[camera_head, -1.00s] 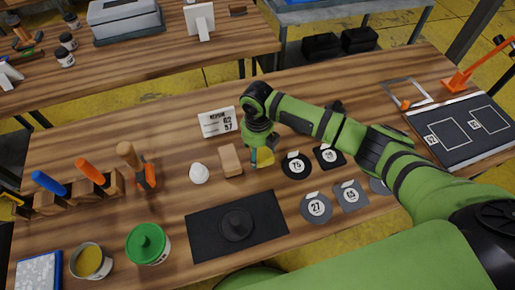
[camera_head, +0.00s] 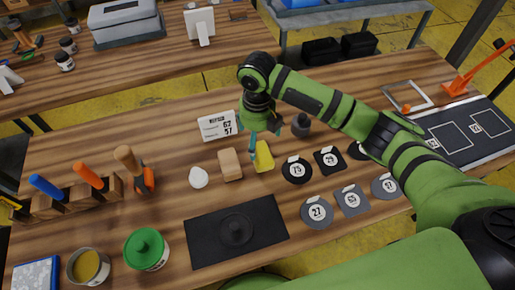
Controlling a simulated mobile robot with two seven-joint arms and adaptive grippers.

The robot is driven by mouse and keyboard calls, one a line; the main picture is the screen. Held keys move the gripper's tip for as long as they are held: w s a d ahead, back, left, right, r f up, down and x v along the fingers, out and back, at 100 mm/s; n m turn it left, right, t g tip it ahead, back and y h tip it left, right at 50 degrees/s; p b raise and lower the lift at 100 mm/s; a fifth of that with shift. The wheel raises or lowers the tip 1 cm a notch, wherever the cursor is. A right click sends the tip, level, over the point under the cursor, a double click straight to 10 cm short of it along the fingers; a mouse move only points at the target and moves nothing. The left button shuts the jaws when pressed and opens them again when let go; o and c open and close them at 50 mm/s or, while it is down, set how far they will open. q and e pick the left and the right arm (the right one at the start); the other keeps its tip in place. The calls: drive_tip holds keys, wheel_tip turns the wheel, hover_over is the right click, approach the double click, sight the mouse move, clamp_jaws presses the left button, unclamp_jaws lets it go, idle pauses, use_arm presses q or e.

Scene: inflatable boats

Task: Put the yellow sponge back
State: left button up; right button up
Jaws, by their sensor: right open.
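The yellow sponge (camera_head: 265,159) lies on the wooden table, just right of a tan block (camera_head: 230,165). My right gripper (camera_head: 264,140) is above the sponge's far end, pointing down. It is open, with one teal finger showing at the sponge's left edge. I cannot tell whether that finger touches the sponge. My left gripper is out of view.
A white rounded lump (camera_head: 199,178) sits left of the block, and a number card (camera_head: 218,126) stands behind. Numbered patches (camera_head: 296,170) lie to the right. A black mat (camera_head: 212,246) lies in front. Tool handles (camera_head: 88,176) stand at left.

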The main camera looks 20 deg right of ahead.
drive_tip(key=shift+r, duration=1.95)
